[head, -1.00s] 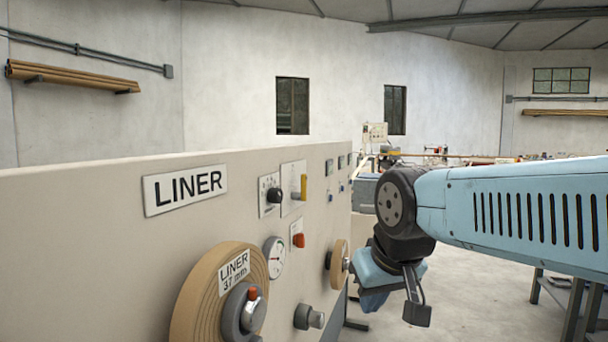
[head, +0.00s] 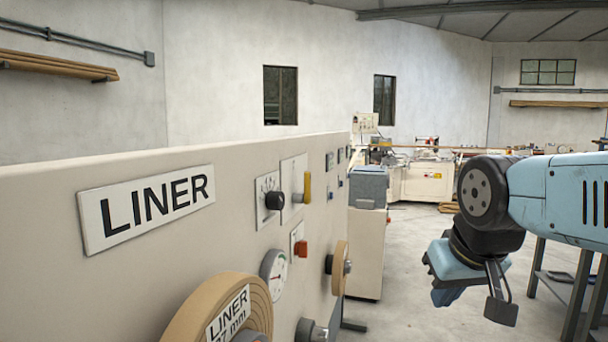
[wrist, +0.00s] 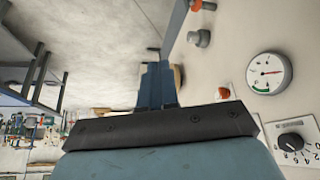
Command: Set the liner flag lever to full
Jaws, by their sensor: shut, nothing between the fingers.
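The liner panel carries a yellow lever (head: 307,187) standing upright on a white plate, beside a black knob (head: 275,201) with a dial scale. Which of these is the flag lever I cannot tell, as no plate text is readable. My gripper (head: 444,298) is right of the panel, clear of it and lower than the levers. In the wrist view my gripper (wrist: 157,82) is shut and empty. That view also shows the black knob (wrist: 290,143) and the red-orange lever (wrist: 223,93); the yellow lever is not seen there.
A LINER sign (head: 146,208), a gauge (head: 273,274), a large liner roll (head: 195,306) and a smaller tan disc (head: 340,268) stand on the panel. A dark bench (head: 562,280) is at right. Open floor lies between panel and bench.

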